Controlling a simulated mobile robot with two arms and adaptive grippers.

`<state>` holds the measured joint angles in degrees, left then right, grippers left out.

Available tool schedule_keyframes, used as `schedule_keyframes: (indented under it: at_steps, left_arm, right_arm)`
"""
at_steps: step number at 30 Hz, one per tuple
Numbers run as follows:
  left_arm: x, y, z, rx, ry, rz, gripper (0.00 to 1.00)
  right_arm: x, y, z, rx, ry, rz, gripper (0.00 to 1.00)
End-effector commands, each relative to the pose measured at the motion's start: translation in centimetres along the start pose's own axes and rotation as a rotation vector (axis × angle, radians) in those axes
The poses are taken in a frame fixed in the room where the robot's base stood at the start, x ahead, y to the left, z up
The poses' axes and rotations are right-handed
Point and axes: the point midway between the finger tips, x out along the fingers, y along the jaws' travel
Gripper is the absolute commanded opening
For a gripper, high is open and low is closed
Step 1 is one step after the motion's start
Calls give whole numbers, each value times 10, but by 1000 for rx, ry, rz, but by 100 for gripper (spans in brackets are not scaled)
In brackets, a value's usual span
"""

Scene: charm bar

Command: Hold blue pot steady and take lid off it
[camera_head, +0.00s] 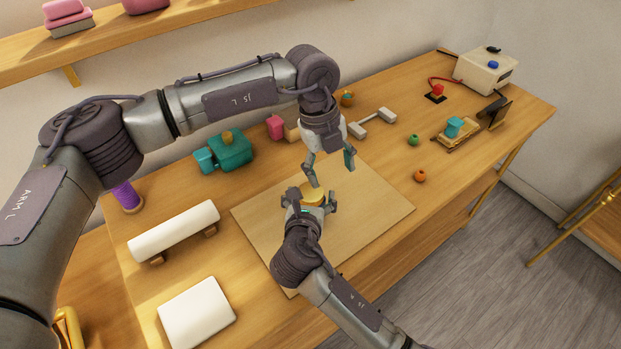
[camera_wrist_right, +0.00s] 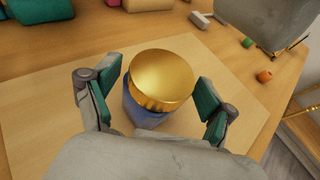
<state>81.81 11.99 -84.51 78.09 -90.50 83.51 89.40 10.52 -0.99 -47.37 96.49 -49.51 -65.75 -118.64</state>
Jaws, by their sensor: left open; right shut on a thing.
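The blue pot (camera_wrist_right: 143,112) stands on the wooden board (camera_head: 375,225) in the middle of the bench. Its gold lid (camera_wrist_right: 161,78) sits on top, and it also shows in the head view (camera_head: 314,193). My right gripper (camera_head: 312,204) is low at the board with its green-padded fingers on either side of the pot, shut on it. The lid and my gripper hide most of the pot in the head view. My left gripper (camera_head: 331,171) is open and empty just above the lid, fingers pointing down, apart from it.
A teal box-like device (camera_head: 230,150), a white roller (camera_head: 173,231) and a white pad (camera_head: 196,312) lie left of the board. An orange bead (camera_head: 420,176) and a green bead (camera_head: 413,140) lie to the right. The board's right part is clear.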

Motion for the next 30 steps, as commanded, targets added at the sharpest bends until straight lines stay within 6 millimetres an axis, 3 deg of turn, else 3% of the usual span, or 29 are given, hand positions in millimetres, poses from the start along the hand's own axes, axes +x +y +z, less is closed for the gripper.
schedule_keyframes:
  at_steps: [4, 7, 11, 14, 17, 22, 26, 30]
  left_arm:
    - [-10, -49, -43, 274, 175, -267, 71]
    - [-30, -84, -68, 443, 240, -500, 71]
    - [-68, -127, -86, 598, 232, -815, 71]
    - [-100, -155, -86, 663, 151, -1043, 71]
    - [-132, -178, -75, 682, 14, -1232, 71]
    - [-174, -201, -33, 629, -310, -1410, 71]
    - [-188, -206, 11, 551, -577, -1392, 71]
    - [-182, -196, 60, 475, -814, -1223, 71]
  right_arm:
    - [0, 0, -1, -1, 2, 0, 0]
    - [0, 0, -1, -1, 2, -1, 0]
    - [0, 0, -1, -1, 2, -1, 0]
    - [0, 0, -1, -1, 3, -1, 0]
    - [0, 0, -2, -1, 3, -1, 0]
    - [0, 0, -2, -2, 3, -1, 0]
    - [0, 0, -2, -2, 3, -1, 0]
    - [0, 0, -2, -2, 3, -1, 0]
